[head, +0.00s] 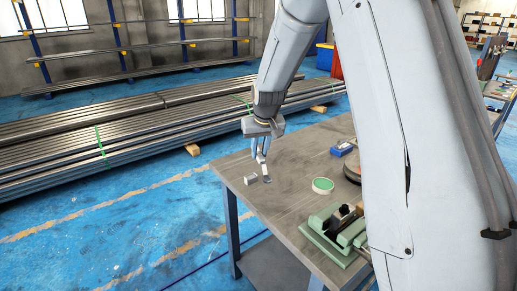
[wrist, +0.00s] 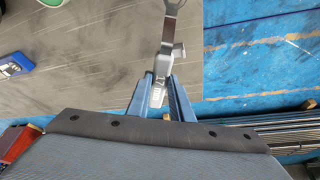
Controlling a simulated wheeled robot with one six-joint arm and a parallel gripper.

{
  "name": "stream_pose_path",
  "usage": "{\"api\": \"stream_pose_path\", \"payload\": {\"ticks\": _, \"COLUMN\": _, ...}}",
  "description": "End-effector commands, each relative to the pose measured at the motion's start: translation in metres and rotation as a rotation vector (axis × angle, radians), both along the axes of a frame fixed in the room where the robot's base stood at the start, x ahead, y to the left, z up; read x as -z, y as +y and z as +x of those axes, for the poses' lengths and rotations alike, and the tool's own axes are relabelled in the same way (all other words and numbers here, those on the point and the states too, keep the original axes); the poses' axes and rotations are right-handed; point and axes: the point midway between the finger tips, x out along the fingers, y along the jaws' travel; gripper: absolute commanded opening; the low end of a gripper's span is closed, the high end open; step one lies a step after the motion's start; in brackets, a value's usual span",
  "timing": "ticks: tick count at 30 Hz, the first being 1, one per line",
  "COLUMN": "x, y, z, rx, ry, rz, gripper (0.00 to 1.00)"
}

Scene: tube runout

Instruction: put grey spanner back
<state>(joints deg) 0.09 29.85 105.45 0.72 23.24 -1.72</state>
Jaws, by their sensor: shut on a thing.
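My gripper (head: 262,150) is shut on the grey spanner (head: 264,166), above the far left corner of the workbench (head: 285,205). The spanner hangs down from the fingers, its lower end close to the bench top; I cannot tell whether it touches. In the wrist view, the spanner (wrist: 168,35) runs up the picture from between the blue fingers of my gripper (wrist: 160,82), with a forked or ringed end at the top edge. A small grey block (head: 250,179) stands on the bench just left of the spanner's lower end.
On the bench are a green-and-white tape roll (head: 323,185), a blue object (head: 343,149) and a green vice-like fixture (head: 334,232). My arm hides part of the bench. The bench edge lies close to the block. Long metal stock (head: 110,135) lies beyond, across blue floor.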

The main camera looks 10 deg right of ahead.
Motion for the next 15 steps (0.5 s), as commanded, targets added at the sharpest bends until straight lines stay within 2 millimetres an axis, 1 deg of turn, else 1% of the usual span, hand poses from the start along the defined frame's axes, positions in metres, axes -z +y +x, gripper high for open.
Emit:
{"api": "stream_pose_path", "payload": {"ticks": 9, "x": 0.000, "y": 0.000, "z": -0.028, "rx": -0.188, "ry": 0.013, "rz": 0.010, "gripper": 0.00}}
{"api": "stream_pose_path", "payload": {"ticks": 15, "x": 0.000, "y": 0.000, "z": -0.044, "rx": -0.307, "ry": 0.002, "rz": 0.008, "gripper": 0.00}}
